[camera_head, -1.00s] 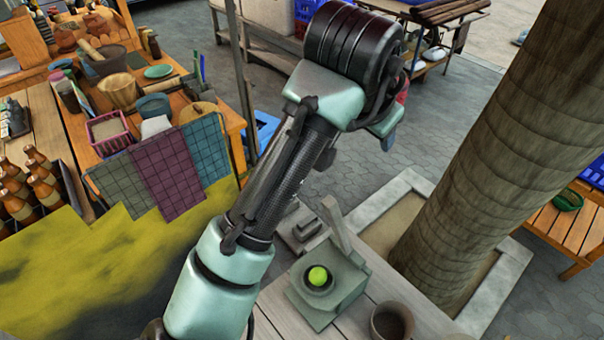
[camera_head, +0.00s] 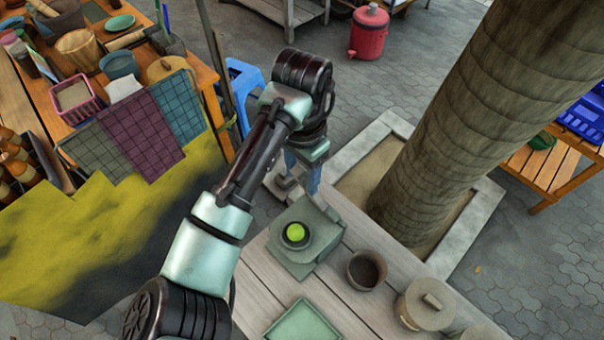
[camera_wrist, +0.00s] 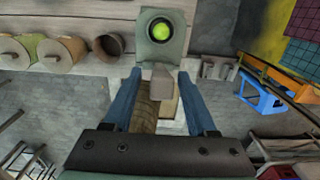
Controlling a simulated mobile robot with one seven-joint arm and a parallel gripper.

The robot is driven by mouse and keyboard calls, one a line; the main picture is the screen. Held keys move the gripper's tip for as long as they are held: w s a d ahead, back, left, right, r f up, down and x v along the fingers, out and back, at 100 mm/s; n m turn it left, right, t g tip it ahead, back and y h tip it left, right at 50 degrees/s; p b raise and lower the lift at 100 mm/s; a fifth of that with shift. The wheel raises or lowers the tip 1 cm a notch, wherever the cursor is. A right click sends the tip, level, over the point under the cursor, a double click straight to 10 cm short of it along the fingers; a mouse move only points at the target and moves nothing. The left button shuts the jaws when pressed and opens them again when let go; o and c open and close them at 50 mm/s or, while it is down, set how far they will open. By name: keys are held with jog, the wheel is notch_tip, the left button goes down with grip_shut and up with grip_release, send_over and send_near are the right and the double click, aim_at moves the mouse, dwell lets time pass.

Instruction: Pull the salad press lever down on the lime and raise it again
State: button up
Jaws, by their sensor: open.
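The grey-green salad press (camera_head: 292,262) stands on the plank table, with a bright green lime (camera_head: 295,232) in its round cup. The lime also shows at the top of the wrist view (camera_wrist: 163,32). The press lever (camera_head: 324,208) is raised at the back of the press. In the wrist view, the lever's blunt end (camera_wrist: 161,76) lies between the lines of my two blue fingers. My gripper (camera_head: 303,182) is open, behind the lever and pointing down. I cannot tell whether the fingertips reach around the lever; no contact shows.
A brown bowl (camera_head: 366,270) and a lidded pot (camera_head: 426,304) stand right of the press. A green tray (camera_head: 303,322) lies in front. A thick tree trunk (camera_head: 445,130) rises behind the table. A cloth-hung stall is at the left.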

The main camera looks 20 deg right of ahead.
jog(key=shift+f, duration=1.2)
grip_shut()
jog(key=shift+r, duration=0.1)
dwell(0.5)
